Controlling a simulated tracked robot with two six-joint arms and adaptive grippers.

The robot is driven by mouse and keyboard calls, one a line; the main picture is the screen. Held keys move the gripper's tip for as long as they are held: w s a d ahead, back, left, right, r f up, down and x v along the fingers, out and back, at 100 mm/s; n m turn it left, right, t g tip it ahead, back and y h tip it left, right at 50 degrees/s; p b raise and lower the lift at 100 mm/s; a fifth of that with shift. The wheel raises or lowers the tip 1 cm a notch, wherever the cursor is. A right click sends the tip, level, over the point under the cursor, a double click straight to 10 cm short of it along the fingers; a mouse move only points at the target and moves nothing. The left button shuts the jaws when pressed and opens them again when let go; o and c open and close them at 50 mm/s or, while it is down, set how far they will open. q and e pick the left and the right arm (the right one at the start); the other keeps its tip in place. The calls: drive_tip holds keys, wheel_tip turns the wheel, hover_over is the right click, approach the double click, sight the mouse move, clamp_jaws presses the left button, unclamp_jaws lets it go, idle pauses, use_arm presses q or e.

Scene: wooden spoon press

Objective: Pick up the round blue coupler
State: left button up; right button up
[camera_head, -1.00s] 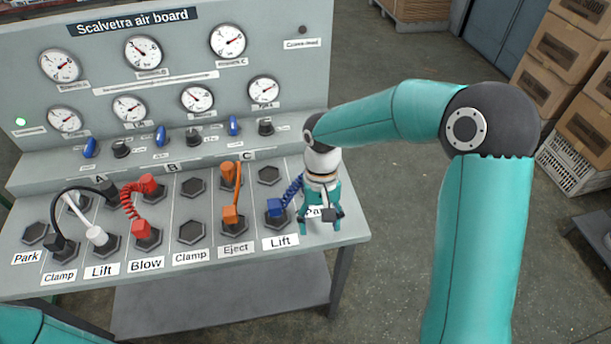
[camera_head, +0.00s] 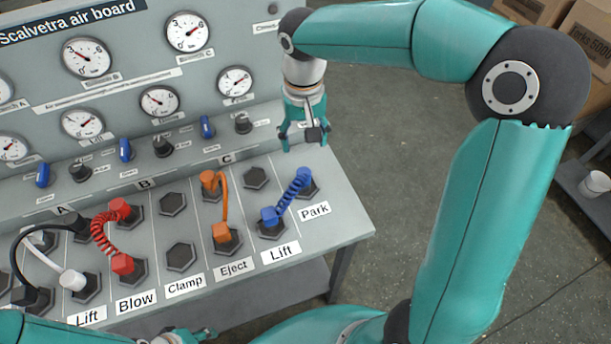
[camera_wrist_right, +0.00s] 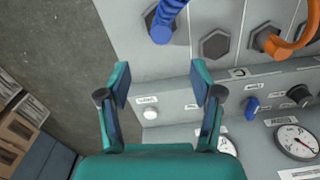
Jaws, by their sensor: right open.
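The round blue coupler (camera_head: 304,177) sits upright on the socket in the Park column, at the upper end of a coiled blue hose (camera_head: 292,196). The hose's other end is a squarer blue coupler (camera_head: 268,215) on the Lift socket. My right gripper (camera_head: 303,143) is open and empty, pointing down behind the round coupler and apart from it. In the right wrist view the round coupler (camera_wrist_right: 162,33) lies ahead of the gap between my open fingers (camera_wrist_right: 160,80). My left gripper (camera_head: 187,335) shows only partly at the bottom edge; its jaws are unclear.
An orange hose (camera_head: 225,195) stands left of the blue one, with an empty hexagonal socket (camera_head: 256,178) between. A red coiled hose (camera_head: 105,235) is further left. Knobs and blue levers (camera_head: 207,127) line the panel behind. Open floor lies right of the board.

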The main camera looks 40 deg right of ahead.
sight(305, 172)
drive_tip(key=f, duration=0.7)
drive_tip(key=shift+w+a+f, duration=0.15)
drive_tip(key=shift+a+f, duration=0.05)
drive_tip(key=f, duration=0.4)
drive_tip(key=shift+s+d, duration=0.1)
drive_tip(key=shift+s, duration=0.25)
drive_tip(key=shift+f+p, duration=0.3)
drive_tip(key=shift+f, duration=0.2)
clamp_jaws()
